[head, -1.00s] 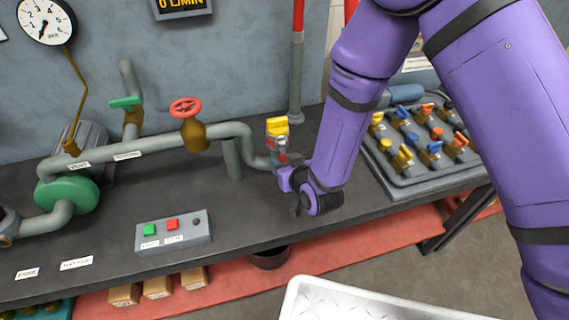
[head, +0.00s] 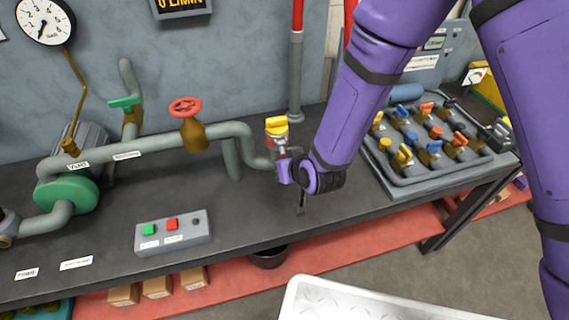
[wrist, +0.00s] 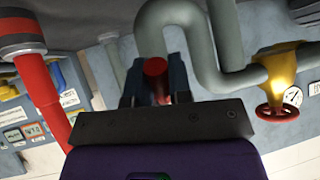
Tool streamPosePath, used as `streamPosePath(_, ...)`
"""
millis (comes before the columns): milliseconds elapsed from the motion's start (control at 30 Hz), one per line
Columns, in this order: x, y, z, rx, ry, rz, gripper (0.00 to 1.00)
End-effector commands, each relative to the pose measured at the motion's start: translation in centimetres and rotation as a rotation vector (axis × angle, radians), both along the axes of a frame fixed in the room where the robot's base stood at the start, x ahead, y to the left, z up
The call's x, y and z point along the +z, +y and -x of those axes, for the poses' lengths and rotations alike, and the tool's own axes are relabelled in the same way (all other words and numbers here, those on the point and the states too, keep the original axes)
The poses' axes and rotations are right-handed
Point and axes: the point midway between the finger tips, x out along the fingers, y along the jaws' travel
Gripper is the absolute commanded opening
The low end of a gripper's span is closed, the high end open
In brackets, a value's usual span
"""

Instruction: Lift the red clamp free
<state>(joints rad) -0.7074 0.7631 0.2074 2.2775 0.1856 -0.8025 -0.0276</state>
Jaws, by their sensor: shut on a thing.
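The red clamp shows in the wrist view as a red rounded end (wrist: 155,68) between the two dark fingers of my gripper (wrist: 156,85). My gripper is shut on it. In the head view my gripper (head: 284,172) is at the pipe end below the yellow-handled valve (head: 277,127), above the bench. My purple wrist hides most of the grip there. I cannot tell whether the clamp still touches the pipe.
Grey pipework (head: 232,133) with a red handwheel (head: 185,107) runs to the left. A button box (head: 173,232) stands on the bench's front. A tray of coloured-handled valves (head: 390,180) is to the right. A pale tray (head: 380,305) lies in front, below.

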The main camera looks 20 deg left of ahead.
Motion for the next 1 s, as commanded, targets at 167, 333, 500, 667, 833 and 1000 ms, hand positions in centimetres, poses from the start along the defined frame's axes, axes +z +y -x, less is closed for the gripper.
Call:
streamPosePath(167, 0.9, -0.3, 0.4, -0.001, 0.136, 0.083, 0.0)
streamPosePath(333, 1.7, -0.5, 0.8, 0.0, 0.268, 0.164, 0.0)
streamPosePath(500, 2.5, -0.6, 1.1, 0.0, 0.4, 0.245, 0.0)
streamPosePath(667, 3.2, -0.7, 1.3, 0.0, 0.525, 0.322, 0.0)
streamPosePath(833, 4.0, -0.8, 1.3, -0.001, 0.654, 0.4, 0.0)
streamPosePath(1000, 4.8, -0.8, 1.2, -0.001, 0.768, 0.47, 0.0)
